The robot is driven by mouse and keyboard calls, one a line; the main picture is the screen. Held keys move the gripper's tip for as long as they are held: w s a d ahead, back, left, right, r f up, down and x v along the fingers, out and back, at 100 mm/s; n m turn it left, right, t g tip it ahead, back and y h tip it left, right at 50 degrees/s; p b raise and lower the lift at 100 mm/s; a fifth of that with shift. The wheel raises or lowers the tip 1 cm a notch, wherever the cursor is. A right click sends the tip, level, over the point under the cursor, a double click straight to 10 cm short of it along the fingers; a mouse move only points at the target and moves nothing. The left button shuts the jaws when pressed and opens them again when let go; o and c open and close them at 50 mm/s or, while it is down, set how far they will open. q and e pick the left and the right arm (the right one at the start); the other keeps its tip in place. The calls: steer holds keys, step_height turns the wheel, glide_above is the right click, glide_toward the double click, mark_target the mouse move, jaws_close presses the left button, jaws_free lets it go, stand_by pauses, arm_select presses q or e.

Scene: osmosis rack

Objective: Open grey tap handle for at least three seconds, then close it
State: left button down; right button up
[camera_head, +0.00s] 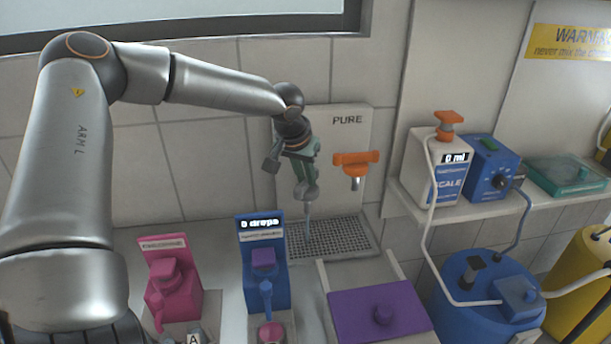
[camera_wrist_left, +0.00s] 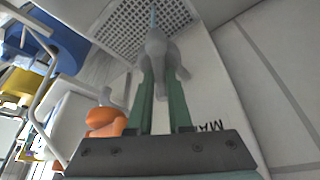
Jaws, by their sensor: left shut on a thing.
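My left gripper (camera_head: 304,172) is in front of the wall panel, and its green fingers are shut on the grey tap handle (camera_head: 306,192). In the left wrist view the grey tap handle (camera_wrist_left: 157,55) sits between the tips of the green fingers of the left gripper (camera_wrist_left: 160,75). A thin bluish line (camera_wrist_left: 153,14), which looks like water, runs from the tap toward the drain grid (camera_wrist_left: 120,25). The grid also shows below the tap in the head view (camera_head: 345,240). The gripper hides part of the tap. My right gripper is not in view.
An orange tap (camera_head: 355,163) is close to the right of my gripper on the "PURE" panel (camera_head: 347,140). Blue (camera_head: 264,290) and pink (camera_head: 172,290) dispensers and a purple-lidded box (camera_head: 380,310) stand in front.

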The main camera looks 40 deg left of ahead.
arm_select(q)
steer(key=c, duration=0.8)
jaws_free()
steer(key=shift+c, duration=0.2)
steer(key=v, duration=1.2)
steer(key=shift+s+r, duration=0.15)
steer(key=shift+r, duration=0.1)
